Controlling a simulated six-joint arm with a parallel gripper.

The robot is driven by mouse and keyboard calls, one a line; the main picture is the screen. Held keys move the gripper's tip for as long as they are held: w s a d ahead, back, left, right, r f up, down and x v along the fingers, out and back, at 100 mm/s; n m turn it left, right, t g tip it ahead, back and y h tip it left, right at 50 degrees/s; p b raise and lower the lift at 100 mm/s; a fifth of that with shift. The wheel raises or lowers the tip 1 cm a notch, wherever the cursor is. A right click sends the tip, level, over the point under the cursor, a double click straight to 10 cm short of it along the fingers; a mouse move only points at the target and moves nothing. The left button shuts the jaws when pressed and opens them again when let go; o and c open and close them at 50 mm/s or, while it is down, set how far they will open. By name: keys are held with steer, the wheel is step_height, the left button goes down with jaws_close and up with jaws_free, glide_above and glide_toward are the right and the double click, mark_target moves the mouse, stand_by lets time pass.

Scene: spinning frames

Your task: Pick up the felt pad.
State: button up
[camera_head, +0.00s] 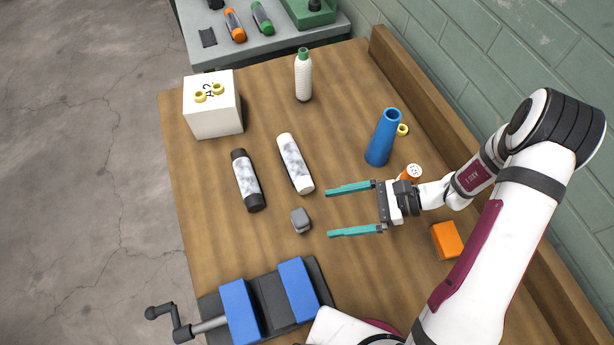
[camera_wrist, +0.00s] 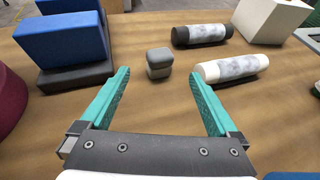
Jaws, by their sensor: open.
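A small grey rounded block (camera_head: 300,220), which looks like the felt pad, rests on the wooden table. It also shows in the wrist view (camera_wrist: 159,63), just beyond the fingertips and roughly centred between them. My gripper (camera_head: 329,213) is open and empty, with its two teal fingers pointing left toward the block. In the head view the fingertips end a short way right of the block, without touching it. Nothing hides the block in either view.
A blue-jawed vise (camera_head: 268,300) stands in front of the block. A black-capped cylinder (camera_head: 247,180) and a white cylinder (camera_head: 295,163) lie behind it. A white box (camera_head: 212,104), a bottle (camera_head: 303,76), a blue cone (camera_head: 382,138) and an orange block (camera_head: 447,240) stand farther off.

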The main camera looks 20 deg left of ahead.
mark_target(288, 224)
steer(key=x, duration=1.2)
steer(key=shift+a+r, duration=0.1)
steer(key=shift+r, duration=0.3)
steer(key=c, duration=1.3)
steer(key=shift+c, duration=0.2)
steer(key=shift+r, duration=0.1)
